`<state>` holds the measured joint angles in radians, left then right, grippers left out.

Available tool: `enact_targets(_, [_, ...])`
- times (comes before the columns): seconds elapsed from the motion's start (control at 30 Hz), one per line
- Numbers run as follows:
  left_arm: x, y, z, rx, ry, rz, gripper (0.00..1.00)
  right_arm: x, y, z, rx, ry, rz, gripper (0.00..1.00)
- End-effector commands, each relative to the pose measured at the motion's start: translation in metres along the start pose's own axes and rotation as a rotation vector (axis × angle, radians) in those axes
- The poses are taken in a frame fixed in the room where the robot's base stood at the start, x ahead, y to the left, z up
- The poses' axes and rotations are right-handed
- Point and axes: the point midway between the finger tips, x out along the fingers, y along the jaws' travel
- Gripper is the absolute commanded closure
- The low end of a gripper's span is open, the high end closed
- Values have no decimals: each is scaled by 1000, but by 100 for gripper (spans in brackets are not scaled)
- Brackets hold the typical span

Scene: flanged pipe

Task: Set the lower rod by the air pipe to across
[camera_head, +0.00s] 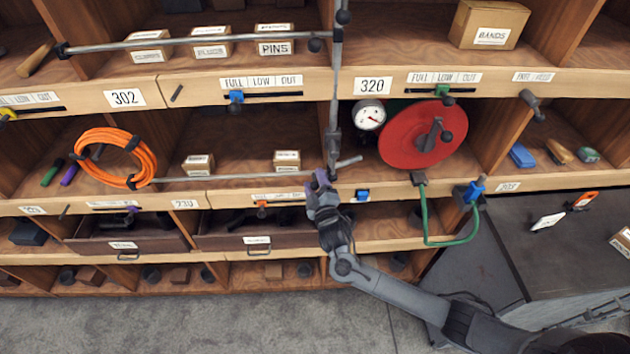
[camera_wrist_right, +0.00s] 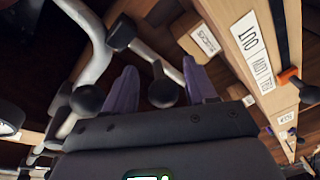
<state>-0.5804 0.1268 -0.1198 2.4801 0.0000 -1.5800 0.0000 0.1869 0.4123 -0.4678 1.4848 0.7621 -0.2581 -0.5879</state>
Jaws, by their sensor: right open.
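The grey air pipe (camera_head: 336,85) runs down the upright between the bays in the head view. The upper rod (camera_head: 190,42) lies across the upper left bay. The lower rod (camera_head: 235,177) lies across the bay below, its right end close to the pipe's foot and partly hidden by my gripper. My right gripper (camera_head: 320,182) is open at that end. In the right wrist view, a black ball knob (camera_wrist_right: 162,92) on a short stalk shows between the open purple fingers (camera_wrist_right: 160,88). I cannot tell whether they touch it. My left gripper is not in view.
A short grey bar (camera_head: 348,162) sticks out right of the pipe's foot. A gauge (camera_head: 369,117) and red disc (camera_head: 422,135) are to the right. Small boxes (camera_head: 287,160) stand behind the lower rod.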

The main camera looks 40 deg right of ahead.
Motion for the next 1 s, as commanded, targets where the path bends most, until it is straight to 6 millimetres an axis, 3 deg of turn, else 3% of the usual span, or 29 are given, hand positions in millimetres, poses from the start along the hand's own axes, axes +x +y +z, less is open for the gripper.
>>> enact_targets(0.5, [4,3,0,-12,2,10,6,-82,-1,2,0,-3,-3,44])
enact_targets(0.7, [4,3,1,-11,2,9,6,-97,0,2,0,-4,-1,44])
enact_targets(1.0, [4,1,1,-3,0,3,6,-100,0,2,-1,-4,-1,44])
